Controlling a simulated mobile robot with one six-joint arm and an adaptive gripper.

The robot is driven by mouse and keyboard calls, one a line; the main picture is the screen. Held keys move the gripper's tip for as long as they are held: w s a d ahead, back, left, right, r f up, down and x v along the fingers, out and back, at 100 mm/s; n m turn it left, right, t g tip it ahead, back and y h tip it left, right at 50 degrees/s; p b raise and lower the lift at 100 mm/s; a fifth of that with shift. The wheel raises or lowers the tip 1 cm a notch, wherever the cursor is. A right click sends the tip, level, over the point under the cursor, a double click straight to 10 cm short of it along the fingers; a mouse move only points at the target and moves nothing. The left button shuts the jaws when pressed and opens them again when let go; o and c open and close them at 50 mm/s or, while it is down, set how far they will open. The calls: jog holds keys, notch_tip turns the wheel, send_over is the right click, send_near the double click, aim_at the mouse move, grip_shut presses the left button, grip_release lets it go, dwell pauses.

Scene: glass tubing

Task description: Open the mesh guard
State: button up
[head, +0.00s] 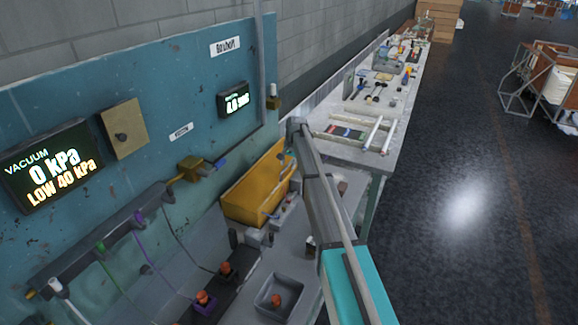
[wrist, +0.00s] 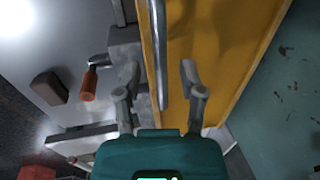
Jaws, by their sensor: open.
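The yellow box-like piece (head: 256,188), which I take to be the mesh guard, stands at the bench's back by the teal wall panel; I make out no mesh. In the wrist view its broad yellow surface (wrist: 212,40) fills the upper middle. A grey metal bar (wrist: 159,50) runs along its left edge. My gripper (wrist: 160,68) is open, with one finger on each side of the bar in the picture. Whether either finger touches the bar, I cannot tell. In the head view my arm passes to the right of the yellow piece and the gripper is not clear.
An orange-handled fitting (wrist: 89,84) and a brown block (wrist: 50,88) are left of my gripper. A grey tray (head: 283,297) and orange-topped fittings (head: 204,298) occupy the near bench. A long cluttered table (head: 385,160) stands beyond.

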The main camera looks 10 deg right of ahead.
grip_shut()
jog(key=shift+d, duration=0.25)
jog(key=shift+a, duration=0.1)
jog(key=shift+r, duration=0.1)
